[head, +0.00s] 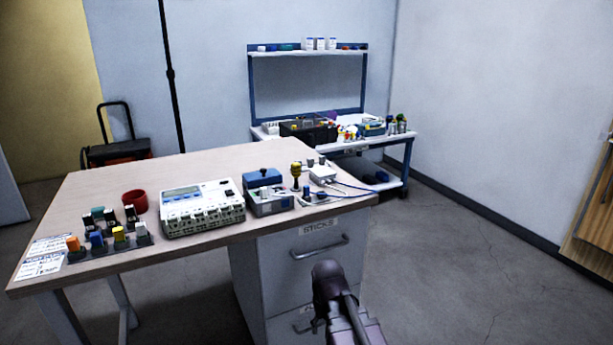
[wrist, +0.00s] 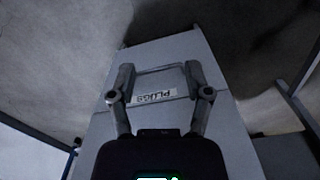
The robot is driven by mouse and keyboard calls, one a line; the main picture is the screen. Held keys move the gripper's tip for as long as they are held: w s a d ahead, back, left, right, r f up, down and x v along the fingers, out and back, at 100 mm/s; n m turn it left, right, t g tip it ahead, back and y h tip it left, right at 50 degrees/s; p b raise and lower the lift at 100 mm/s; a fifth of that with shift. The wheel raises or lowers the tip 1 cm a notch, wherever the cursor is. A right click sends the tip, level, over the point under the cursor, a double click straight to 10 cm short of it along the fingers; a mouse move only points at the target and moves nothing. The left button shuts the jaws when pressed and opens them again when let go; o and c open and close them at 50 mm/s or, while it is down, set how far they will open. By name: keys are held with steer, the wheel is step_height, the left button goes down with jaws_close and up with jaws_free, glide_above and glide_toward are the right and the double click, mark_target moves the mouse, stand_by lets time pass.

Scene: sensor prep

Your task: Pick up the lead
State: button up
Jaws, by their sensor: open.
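A thin blue lead (head: 352,188) lies at the right end of the wooden-topped table, by a small white box (head: 322,174); part of it is hard to make out among the small items there. The lead does not show in the wrist view. My gripper (wrist: 159,72) is open and empty in the wrist view, with its fingers apart over a grey drawer front labelled "PLUGS" (wrist: 156,97). In the head view part of my arm shows below the table's right end, in front of the drawers, and the fingers cannot be made out.
The table (head: 95,190) also holds a white device with a screen (head: 202,207), a blue-topped box (head: 264,192), a red cup (head: 134,201) and several coloured blocks. A grey drawer unit (head: 300,262) stands underneath. A blue-framed bench (head: 262,131) stands behind. Floor at right is clear.

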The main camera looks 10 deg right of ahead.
mark_target(307, 186)
steer(key=w+r+n+p, duration=0.1)
steer(key=w+r+p, duration=0.7)
steer(key=r+p, duration=0.6)
steer(key=w+r+n+p, duration=0.1)
steer(key=w+r+p, duration=0.7)
steer(key=r+p, duration=0.6)
steer(key=w+a+r+p, duration=0.1)
steer(key=w+r+p, duration=0.7)
steer(key=r+p, duration=0.6)
steer(key=shift+r+n, duration=0.4)
steer(key=shift+r, duration=0.35)
steer(key=shift+f, duration=0.2)
step_height(307, 186, down, 8)
steer(key=b, duration=0.8)
steer(key=shift+f+b, duration=0.2)
steer(key=shift+b, duration=0.15)
steer(key=shift+f, duration=0.15)
steer(key=f+b, duration=0.3)
steer(key=shift+s+d, duration=0.2)
steer(key=shift+d, duration=0.1)
steer(key=shift+f+b, duration=0.95)
steer(key=shift+b, duration=0.15)
jaws_close()
